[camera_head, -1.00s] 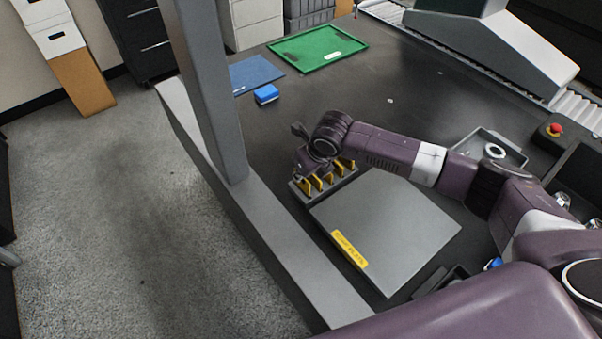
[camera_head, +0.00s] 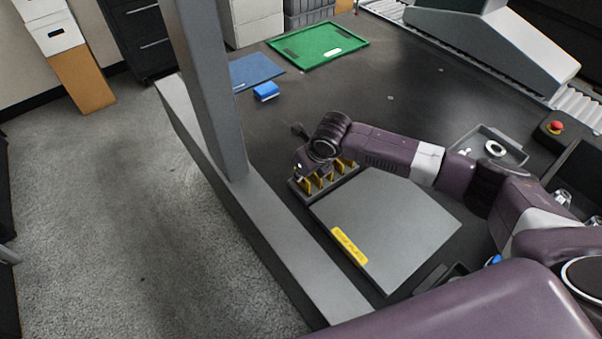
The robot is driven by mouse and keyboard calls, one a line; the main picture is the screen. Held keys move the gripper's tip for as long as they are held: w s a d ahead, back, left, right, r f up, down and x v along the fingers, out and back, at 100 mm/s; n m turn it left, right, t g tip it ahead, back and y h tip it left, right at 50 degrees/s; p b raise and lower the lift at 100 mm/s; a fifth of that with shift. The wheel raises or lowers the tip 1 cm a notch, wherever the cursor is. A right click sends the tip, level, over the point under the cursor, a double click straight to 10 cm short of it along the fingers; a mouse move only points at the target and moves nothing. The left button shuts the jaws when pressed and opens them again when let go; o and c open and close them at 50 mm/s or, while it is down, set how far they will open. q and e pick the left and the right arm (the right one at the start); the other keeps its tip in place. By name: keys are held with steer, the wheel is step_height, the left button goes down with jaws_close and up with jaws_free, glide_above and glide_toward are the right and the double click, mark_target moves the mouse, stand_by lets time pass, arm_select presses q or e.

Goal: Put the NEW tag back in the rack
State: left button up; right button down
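The rack (camera_head: 299,194) is a grey slotted holder with several yellow tags (camera_head: 328,179) standing in it, at the left end of a grey plate. My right gripper (camera_head: 304,173) is at the rack's left end, right over the tags. Its fingertips are small and dark and partly merge with the tags, so I cannot tell if they are open or shut, or whether a tag is between them. No lettering on the tags is readable, so I cannot pick out the NEW tag. My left gripper is not in view.
The grey plate (camera_head: 385,225) with a yellow label lies beside the rack. A grey upright post (camera_head: 208,90) and beam (camera_head: 270,250) stand left of it. A blue block (camera_head: 266,92), blue mat (camera_head: 252,72) and green tray (camera_head: 318,45) lie farther back. The dark table between is mostly clear.

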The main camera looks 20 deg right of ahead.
steer(key=shift+f, duration=0.35)
steer(key=shift+f, duration=0.25)
stand_by(0.3)
steer(key=c, duration=1.8)
jaws_free()
steer(key=shift+c, duration=0.2)
steer(key=shift+r, duration=0.1)
steer(key=shift+r+p, duration=3.45)
steer(key=shift+r, duration=0.05)
steer(key=shift+f, duration=0.15)
